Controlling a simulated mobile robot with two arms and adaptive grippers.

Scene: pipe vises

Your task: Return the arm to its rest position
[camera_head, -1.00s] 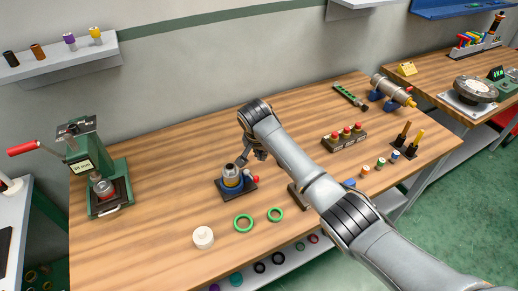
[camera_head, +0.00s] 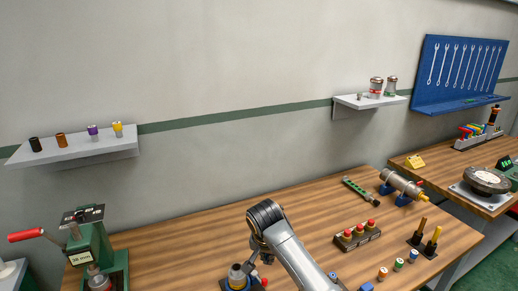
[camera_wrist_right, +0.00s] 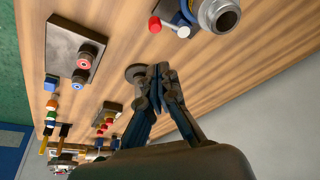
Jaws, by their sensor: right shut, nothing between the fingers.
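My right arm reaches in from the lower right of the head view. Its gripper (camera_head: 262,257) is just above and beside a small vise (camera_head: 238,278) with a blue body and a metal top, cut off by the lower edge. In the right wrist view the gripper (camera_wrist_right: 160,70) shows its fingers closed together with nothing between them. The same vise (camera_wrist_right: 205,14), with a red-ended handle, is at the top of that view, apart from the fingers. My left gripper is in no view.
A green press (camera_head: 90,245) with a red handle stands at the left of the wooden table (camera_head: 185,250). A button box (camera_head: 357,236) and a clamped pipe (camera_head: 400,186) are at the right. Wall shelves (camera_head: 75,155) hang above. A grey plate (camera_wrist_right: 66,60) shows in the wrist view.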

